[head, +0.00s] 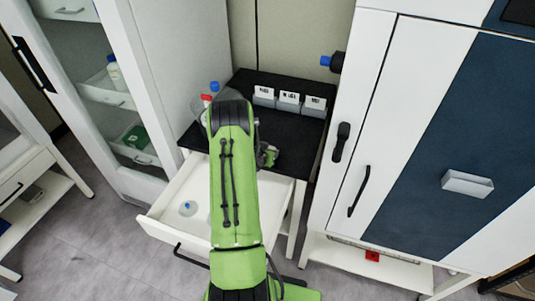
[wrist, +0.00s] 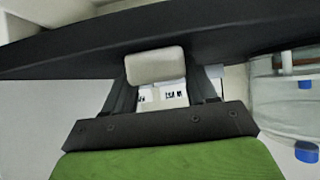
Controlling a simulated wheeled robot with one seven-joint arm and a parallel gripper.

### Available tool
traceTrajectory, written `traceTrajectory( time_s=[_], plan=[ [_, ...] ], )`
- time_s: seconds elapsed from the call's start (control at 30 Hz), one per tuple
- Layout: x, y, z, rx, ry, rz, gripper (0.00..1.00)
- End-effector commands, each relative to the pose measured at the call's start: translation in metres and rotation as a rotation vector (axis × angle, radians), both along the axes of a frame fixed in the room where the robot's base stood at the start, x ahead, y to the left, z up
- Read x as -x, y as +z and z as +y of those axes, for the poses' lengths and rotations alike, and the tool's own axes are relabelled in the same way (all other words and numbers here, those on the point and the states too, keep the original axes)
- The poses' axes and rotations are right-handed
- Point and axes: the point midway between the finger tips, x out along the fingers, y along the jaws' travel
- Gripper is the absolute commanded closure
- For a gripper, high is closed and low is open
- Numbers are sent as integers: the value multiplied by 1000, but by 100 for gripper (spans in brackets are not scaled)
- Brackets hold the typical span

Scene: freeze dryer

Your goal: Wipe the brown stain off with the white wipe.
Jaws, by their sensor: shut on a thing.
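My gripper (wrist: 157,76) is shut on the white wipe (wrist: 155,65), which shows as a pale, rounded block between the fingertips in the wrist view. In the head view my green arm reaches over the black worktop (head: 285,88) and hides the fingertips and the wipe. Part of my wrist shows just right of the arm, over the front of the worktop. No brown stain can be made out in either view; part of the worktop is hidden behind my arm. I cannot tell whether the wipe touches the surface.
Three labelled grey bins (head: 289,102) stand at the worktop's back. Blue- and red-capped vessels (head: 206,99) stand at its left. An open white drawer (head: 168,204) below holds a blue-capped flask (head: 188,208). A tall cabinet (head: 370,110) borders the right, a glass-front cabinet (head: 165,95) the left.

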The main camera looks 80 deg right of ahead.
Motion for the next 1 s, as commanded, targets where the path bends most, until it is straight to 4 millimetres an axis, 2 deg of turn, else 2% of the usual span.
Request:
traceTrajectory(
  time_s=[0.23,0.27,0.37,1.0],
  plan=[
    [0,0,0,0,0,0,75],
    [0,0,0,0,0,0,80],
    [0,3,0,0,0,0,80],
    [0,61,0,0,0,0,80]
  ],
)
